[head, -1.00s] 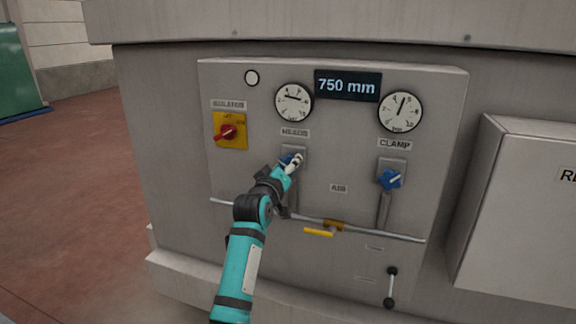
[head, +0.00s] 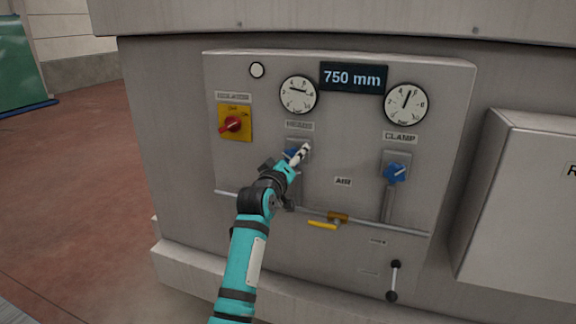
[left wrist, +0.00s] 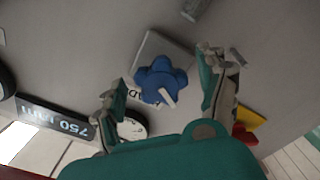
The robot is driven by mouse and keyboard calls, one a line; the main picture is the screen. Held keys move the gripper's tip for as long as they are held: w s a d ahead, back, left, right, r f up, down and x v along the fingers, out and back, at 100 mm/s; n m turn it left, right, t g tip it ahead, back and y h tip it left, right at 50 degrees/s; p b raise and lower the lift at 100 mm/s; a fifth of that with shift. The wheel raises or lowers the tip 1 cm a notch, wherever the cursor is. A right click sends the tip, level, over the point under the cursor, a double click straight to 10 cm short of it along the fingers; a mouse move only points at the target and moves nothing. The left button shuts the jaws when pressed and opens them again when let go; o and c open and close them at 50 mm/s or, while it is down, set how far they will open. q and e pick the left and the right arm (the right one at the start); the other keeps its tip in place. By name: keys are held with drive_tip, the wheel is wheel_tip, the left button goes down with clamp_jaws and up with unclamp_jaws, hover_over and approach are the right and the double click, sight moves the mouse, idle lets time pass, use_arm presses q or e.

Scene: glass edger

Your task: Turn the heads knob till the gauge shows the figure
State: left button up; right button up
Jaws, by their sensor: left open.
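The heads knob (head: 291,154) is blue and sits on a grey plate below its HEADS label, partly hidden by my left gripper (head: 289,168). The heads gauge (head: 299,94) is a round white dial above it; its needle lies near level, and the figures are too small to read surely. In the left wrist view the knob (left wrist: 160,80) shows whole, with a white pointer mark. The left fingers (left wrist: 163,73) are open, one on each side of the knob, with gaps visible; contact cannot be told. My right gripper is out of view.
The display (head: 353,78) reads 750 mm. A clamp gauge (head: 405,103) and blue clamp knob (head: 396,173) are to the right. A red isolator switch (head: 232,124) on yellow is to the left. A yellow-handled valve (head: 329,221) sits on the pipe below.

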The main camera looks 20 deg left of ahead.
use_arm(q)
drive_tip(key=s, duration=1.1)
drive_tip(key=shift+s+a, duration=0.2)
drive_tip(key=shift+s, duration=0.2)
